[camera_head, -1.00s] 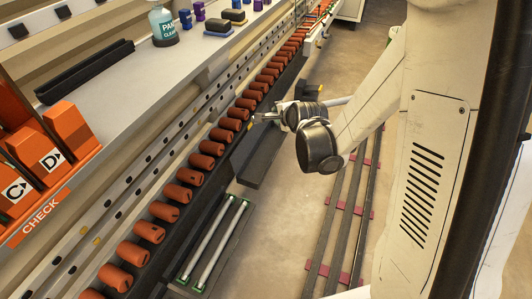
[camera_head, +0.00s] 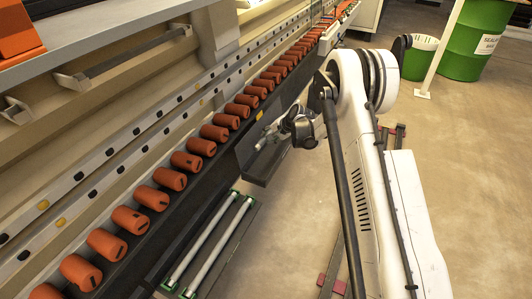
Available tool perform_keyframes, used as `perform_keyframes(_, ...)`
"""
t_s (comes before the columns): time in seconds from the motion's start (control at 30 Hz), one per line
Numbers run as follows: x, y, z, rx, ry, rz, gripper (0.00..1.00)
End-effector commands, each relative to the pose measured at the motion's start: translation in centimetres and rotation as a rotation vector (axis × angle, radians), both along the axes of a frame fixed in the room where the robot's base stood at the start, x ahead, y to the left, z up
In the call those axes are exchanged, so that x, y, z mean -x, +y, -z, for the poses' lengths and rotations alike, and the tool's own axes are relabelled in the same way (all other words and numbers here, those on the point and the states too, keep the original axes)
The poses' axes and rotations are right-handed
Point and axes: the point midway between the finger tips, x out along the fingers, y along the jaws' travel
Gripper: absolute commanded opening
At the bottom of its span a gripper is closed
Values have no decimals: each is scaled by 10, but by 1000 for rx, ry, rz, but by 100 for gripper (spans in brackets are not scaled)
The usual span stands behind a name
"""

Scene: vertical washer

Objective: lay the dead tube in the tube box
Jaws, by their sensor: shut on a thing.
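My gripper (camera_head: 264,138) is small and far off in the head view, low beside the row of orange rollers. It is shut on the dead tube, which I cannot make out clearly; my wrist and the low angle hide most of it. The gripper is over or beside a long dark box (camera_head: 262,173) on the roller side; I cannot tell whether it touches it. Nearer me, two pale tubes (camera_head: 208,243) with green ends lie side by side in a dark tray (camera_head: 229,260). I cannot tell from markings which container is the tube box.
A row of orange rollers (camera_head: 186,161) runs along the machine to the left. A metal rail with holes (camera_head: 110,170) runs behind them. Bare floor (camera_head: 470,170) lies to the right. A green drum (camera_head: 482,40) and a green-and-white bin (camera_head: 418,58) stand at the back right.

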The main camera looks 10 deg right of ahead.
Motion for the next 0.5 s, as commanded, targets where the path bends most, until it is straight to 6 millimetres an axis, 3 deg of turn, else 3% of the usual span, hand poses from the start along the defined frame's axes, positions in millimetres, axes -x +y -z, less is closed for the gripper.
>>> perform_keyframes(0.03, -6, 2, 20, 7, 3, -25, 0)
perform_keyframes(0.13, -11, 5, 36, 18, 6, -66, 0)
perform_keyframes(0.5, -15, 7, 51, 27, 8, -97, 0)
